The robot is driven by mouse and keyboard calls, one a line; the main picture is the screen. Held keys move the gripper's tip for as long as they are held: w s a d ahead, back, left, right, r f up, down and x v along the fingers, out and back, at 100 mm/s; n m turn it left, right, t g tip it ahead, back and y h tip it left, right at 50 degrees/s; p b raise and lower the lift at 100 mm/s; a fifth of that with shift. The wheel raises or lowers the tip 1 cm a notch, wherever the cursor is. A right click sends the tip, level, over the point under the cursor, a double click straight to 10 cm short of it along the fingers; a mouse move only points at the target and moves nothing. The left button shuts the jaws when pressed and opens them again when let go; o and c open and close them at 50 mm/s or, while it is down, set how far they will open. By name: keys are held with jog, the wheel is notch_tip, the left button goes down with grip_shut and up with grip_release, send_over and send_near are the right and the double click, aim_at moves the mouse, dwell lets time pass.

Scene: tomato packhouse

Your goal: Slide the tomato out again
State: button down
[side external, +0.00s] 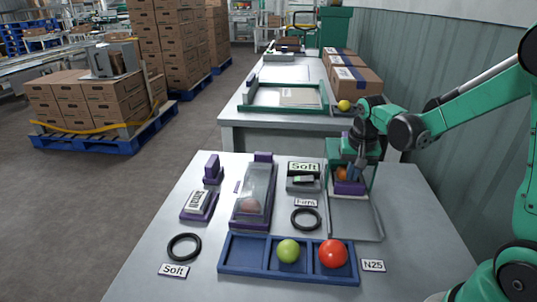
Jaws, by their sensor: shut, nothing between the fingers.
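An orange tomato (342,174) sits inside a green and purple fixture (350,187) at the right of the near table, partly hidden. My gripper (357,174) is shut and empty. It points down into the fixture, just right of the tomato; I cannot tell whether they touch. A shallow grey tray (356,229) lies open and empty in front of the fixture. Another tomato (250,205), pinkish, shows through the clear cover of a purple-framed box (254,184).
A blue tray (243,257) at the front holds a green tomato (288,251) and a red tomato (333,254); its left compartment is empty. Black rings (306,219) and label cards (373,265) lie around. A yellow ball (344,105) is at the far table.

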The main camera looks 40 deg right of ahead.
jog(key=shift+f, duration=0.65)
dwell(0.9)
